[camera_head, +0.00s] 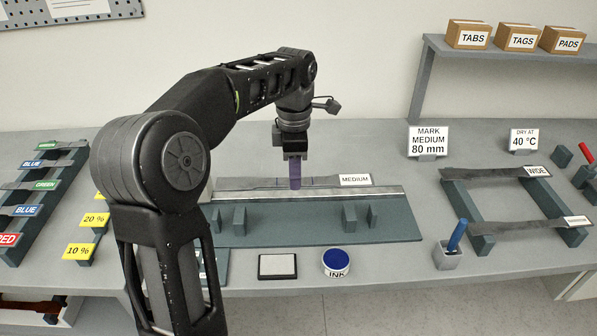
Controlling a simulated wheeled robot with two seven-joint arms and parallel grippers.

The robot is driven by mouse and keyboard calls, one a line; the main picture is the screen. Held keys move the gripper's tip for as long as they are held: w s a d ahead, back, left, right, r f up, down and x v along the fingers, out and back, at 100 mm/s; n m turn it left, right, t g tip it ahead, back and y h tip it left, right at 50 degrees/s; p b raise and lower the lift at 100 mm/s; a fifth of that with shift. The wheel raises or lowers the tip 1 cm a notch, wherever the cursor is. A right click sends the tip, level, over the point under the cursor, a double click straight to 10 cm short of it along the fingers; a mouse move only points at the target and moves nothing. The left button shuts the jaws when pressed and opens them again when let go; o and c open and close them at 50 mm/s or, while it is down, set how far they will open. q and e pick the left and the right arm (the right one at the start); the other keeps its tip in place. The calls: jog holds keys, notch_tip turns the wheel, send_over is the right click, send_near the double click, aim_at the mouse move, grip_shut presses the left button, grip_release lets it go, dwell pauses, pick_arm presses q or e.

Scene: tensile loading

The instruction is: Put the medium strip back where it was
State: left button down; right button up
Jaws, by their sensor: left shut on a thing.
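The medium strip (237,184) is a grey, flat strip with a white MEDIUM label (355,180) at its right end. It lies along the back of a dark green fixture (290,222), behind a pale metal rail (385,192). Thin dark marks show on its middle. My left gripper (294,158) points down over the strip's middle, shut on a purple upright block (295,176). The block's lower end is at the strip; I cannot tell if it touches. My arm hides the fixture's left end. My right gripper is out of view.
At right, a green rack (459,208) bears the wide strip (490,172) at its back and another strip (525,228) at its front, with bare space between. A cup (447,256) with a blue-handled tool, an ink pot (336,262) and a pad (277,266) stand along the front.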

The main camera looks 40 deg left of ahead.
pick_arm(q)
jog(key=w+d+f+m, duration=0.2)
jog(key=d+m, duration=0.6)
jog(key=m, duration=0.4)
jog(key=w+d+f+m, duration=0.2)
jog(key=d+f+m, duration=0.2)
jog(key=d+m, duration=0.5)
jog(key=m, duration=0.4)
jog(key=shift+f, duration=0.25)
jog(key=shift+d+r, duration=0.1)
